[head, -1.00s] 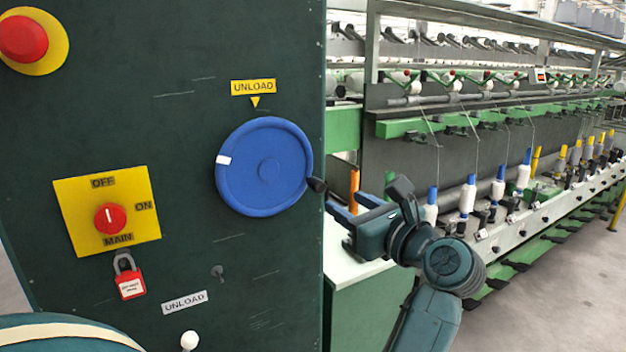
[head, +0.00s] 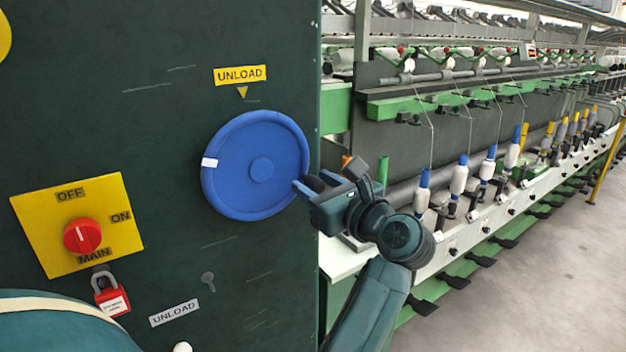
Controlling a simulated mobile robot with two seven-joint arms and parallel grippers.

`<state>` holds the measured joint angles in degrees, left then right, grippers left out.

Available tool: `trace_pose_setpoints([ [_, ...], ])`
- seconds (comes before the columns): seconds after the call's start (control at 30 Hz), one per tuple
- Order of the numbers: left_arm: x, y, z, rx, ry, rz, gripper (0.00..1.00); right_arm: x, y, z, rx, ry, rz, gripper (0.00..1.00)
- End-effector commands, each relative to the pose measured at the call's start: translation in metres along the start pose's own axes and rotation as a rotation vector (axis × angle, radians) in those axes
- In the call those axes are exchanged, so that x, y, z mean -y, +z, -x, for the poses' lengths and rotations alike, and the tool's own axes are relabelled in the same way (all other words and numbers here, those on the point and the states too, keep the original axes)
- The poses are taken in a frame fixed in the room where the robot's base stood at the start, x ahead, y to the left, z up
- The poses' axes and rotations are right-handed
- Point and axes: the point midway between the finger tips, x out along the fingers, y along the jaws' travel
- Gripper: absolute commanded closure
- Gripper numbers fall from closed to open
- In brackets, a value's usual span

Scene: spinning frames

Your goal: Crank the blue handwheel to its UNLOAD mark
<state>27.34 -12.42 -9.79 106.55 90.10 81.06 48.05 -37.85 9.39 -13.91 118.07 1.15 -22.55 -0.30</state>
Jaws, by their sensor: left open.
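The blue handwheel (head: 235,185) is on the dark green cabinet face. Its white rim mark (head: 209,162) is at the left, about a quarter turn from the yellow pointer triangle (head: 242,92) above the wheel. A yellow UNLOAD label (head: 240,75) is above the triangle. My left gripper (head: 306,187) is open at the wheel's right edge, its blue fingertips close to the rim. The wheel's dark handle knob is not visible now; the gripper covers that area. I cannot tell whether the fingers touch the wheel or knob. My right gripper is not in view.
A yellow switch plate (head: 110,240) with a red MAIN knob (head: 82,236) and red padlock (head: 112,300) is lower left. A second, white UNLOAD label (head: 174,313) is below the wheel. A pale ledge (head: 345,262) and a long spinning frame (head: 450,130) are at right.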

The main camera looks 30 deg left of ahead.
Motion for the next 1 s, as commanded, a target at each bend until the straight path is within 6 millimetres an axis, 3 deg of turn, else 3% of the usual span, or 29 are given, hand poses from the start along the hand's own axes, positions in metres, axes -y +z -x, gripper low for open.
trace_pose_setpoints([
  [0.27, -0.0001, -0.0003, -0.0001, 0.000, 0.000, 0.000, 0.56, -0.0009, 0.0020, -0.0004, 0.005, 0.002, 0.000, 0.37],
  [0.8, 0.0000, -0.0002, 0.0000, -0.001, -0.001, 0.000, 1.00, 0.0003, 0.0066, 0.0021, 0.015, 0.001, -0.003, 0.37],
  [1.0, 0.0001, -0.0001, 0.0000, -0.001, -0.001, 0.001, 1.00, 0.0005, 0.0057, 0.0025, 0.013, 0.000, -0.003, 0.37],
])
